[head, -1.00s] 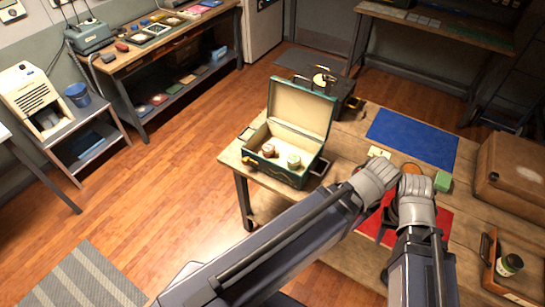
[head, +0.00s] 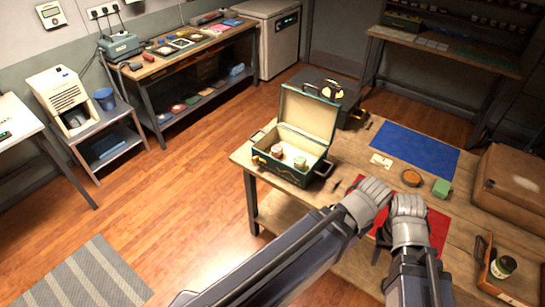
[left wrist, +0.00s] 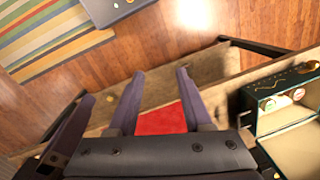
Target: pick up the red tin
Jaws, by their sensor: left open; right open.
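Two small round tins stand inside the open green case. The other tin (head: 300,162) looks green and white. The open case (head: 287,173) stands on the near-left end of the wooden table. My left gripper (left wrist: 159,78) is open and empty over the table, left of the case in the left wrist view. My right gripper (head: 384,226) is by the red mat, right of the case and apart from it; its fingers are partly hidden.
A brown suitcase (head: 515,190) and a wooden tray (head: 486,264) stand at right.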

